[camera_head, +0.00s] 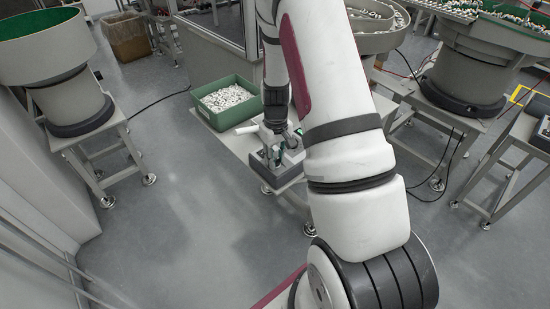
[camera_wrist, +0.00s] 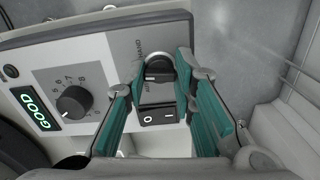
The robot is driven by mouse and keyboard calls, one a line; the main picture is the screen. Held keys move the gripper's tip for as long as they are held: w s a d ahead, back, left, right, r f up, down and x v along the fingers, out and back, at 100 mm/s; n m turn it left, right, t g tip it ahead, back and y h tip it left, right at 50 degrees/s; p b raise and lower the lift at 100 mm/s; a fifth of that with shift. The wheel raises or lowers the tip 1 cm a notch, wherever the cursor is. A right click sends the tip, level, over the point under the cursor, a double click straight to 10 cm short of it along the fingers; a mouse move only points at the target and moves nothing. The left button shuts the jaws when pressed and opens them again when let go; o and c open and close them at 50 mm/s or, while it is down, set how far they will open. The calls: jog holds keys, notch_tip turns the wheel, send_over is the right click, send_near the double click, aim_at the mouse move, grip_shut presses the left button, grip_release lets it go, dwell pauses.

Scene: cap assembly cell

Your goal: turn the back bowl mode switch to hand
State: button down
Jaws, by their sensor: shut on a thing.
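A grey control box (camera_head: 284,177) sits at the near end of a table, and its light panel fills much of the wrist view (camera_wrist: 105,55). The mode switch (camera_wrist: 158,73) is a dark rotary knob in a light ring, with small lettering around it that is only partly readable. My gripper (camera_wrist: 165,62) is shut on this knob, with one teal-padded finger on each side. The fingers hide parts of the ring and labels. In the head view my gripper (camera_head: 275,150) points down at the box, partly hidden by my arm.
The panel also has a numbered dial (camera_wrist: 74,102), a green display reading GOOD (camera_wrist: 36,107) and a black rocker switch (camera_wrist: 158,116). A green bin of white parts (camera_head: 224,100) stands behind the box. A bowl feeder (camera_head: 68,95) stands left; floor in front is clear.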

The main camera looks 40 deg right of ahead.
aim_at(276, 159)
jog(key=m, duration=0.3)
jog(key=shift+m+b, duration=0.35)
jog(key=shift+m, duration=0.05)
jog(key=shift+m+b, duration=0.3)
jog(key=shift+m, duration=1.5)
jog(key=c, duration=1.3)
grip_release()
jog(key=shift+r, duration=0.1)
notch_tip(276, 159, up, 12)
jog(key=shift+f, duration=0.1)
